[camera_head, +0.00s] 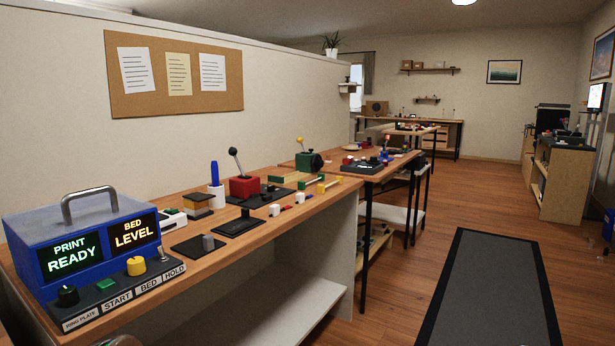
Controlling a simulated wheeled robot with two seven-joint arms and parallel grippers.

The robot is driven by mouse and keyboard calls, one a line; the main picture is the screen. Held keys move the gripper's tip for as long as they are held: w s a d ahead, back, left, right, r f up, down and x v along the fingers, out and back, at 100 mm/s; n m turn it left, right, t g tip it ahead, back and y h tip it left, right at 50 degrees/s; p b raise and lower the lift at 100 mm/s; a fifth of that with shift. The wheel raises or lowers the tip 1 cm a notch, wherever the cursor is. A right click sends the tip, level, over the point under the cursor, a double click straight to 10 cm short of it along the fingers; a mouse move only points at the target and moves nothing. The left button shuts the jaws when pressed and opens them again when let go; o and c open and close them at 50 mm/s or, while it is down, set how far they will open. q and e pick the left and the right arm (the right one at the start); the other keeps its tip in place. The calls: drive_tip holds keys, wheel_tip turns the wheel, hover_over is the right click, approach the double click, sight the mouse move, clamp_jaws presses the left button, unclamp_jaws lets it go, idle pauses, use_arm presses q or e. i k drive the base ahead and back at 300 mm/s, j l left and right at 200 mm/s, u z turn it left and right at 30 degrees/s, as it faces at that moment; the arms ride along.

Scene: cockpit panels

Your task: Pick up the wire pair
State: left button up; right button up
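I cannot make out a wire pair for certain. Two small white pieces lie near the front edge of the long wooden bench (262,226), one with a red tip (286,208) and one with a blue tip (309,195). They are too small to tell whether they are wires. Neither of my grippers shows in the head view. A small rounded grey shape at the bottom edge is cut off, and I cannot tell what it is.
A blue control box (85,245) with lit screens stands at the bench's near end. A second table (372,172) stands beyond. Floor with a grey mat (490,290) is clear at right.

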sight(320, 188)
drive_tip(key=i+l+u, duration=0.1)
drive_tip(key=i+l, duration=0.15)
drive_tip(key=i+l+u, duration=0.1)
drive_tip(key=i+l, duration=0.15)
drive_tip(key=l, duration=0.2)
drive_tip(key=i+l+u, duration=0.1)
drive_tip(key=l, duration=0.3)
drive_tip(key=i+l, duration=0.35)
drive_tip(key=u, duration=0.05)
